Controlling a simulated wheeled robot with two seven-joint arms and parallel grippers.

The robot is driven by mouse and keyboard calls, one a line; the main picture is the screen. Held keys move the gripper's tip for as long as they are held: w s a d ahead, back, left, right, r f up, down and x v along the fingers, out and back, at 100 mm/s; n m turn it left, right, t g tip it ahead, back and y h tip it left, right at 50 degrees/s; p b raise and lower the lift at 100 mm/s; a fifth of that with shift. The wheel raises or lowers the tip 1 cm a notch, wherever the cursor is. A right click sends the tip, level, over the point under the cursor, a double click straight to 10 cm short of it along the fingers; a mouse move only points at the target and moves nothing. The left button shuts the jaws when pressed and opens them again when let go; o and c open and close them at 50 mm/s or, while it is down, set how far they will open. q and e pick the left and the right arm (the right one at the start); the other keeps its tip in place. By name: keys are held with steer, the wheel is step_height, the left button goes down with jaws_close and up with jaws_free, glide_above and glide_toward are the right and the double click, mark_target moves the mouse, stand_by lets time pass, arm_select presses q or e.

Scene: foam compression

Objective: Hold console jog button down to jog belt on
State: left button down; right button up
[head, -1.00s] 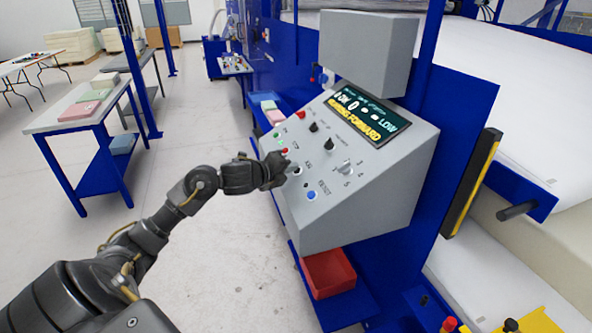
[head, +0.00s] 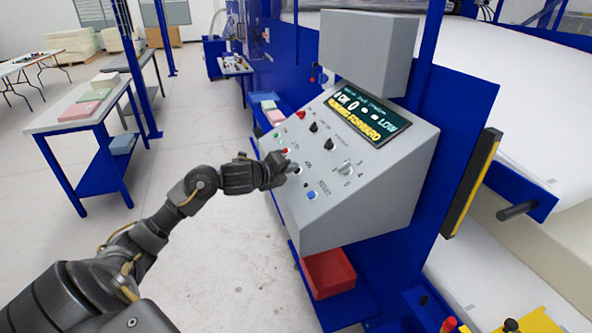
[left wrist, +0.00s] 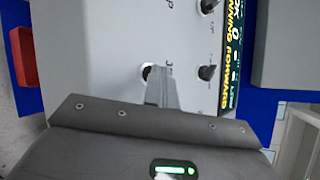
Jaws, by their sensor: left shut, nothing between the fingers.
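The grey sloped console (head: 350,190) stands at the middle of the head view. Its jog button (head: 297,170) is a small dark button in a light ring, below the red stop button (head: 285,151) and above the blue reset button (head: 311,195). My left gripper (head: 292,168) is shut and empty, its fingertips at the jog button. In the left wrist view the shut fingers (left wrist: 160,90) cover most of the button; I cannot tell how far it is pressed. The screen (head: 368,115) reads "RUNNING FORWARD" and "LOW". My right gripper is out of view.
Dark knobs (head: 330,144) and a rotary selector (head: 347,169) sit to the right of the buttons. A grey box (head: 368,50) is above the console. A red bin (head: 328,272) is below it. Open floor (head: 215,250) lies to the left.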

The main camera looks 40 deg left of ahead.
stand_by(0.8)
arm_select(q)
steer(key=shift+s+a+r+p, duration=0.3)
steer(key=shift+s+r+p, duration=0.05)
steer(key=shift+r+p, duration=0.35)
steer(key=shift+s+a+r+p, duration=0.15)
steer(key=shift+r+p, duration=0.15)
steer(key=shift+r, duration=0.15)
steer(key=r+p, duration=0.1)
steer(key=s+r, duration=0.1)
steer(key=a+r+p, duration=0.1)
steer(key=shift+s+a+r+p, duration=0.1)
steer(key=shift+s+r+p, duration=0.1)
steer(key=shift+s+p, duration=0.2)
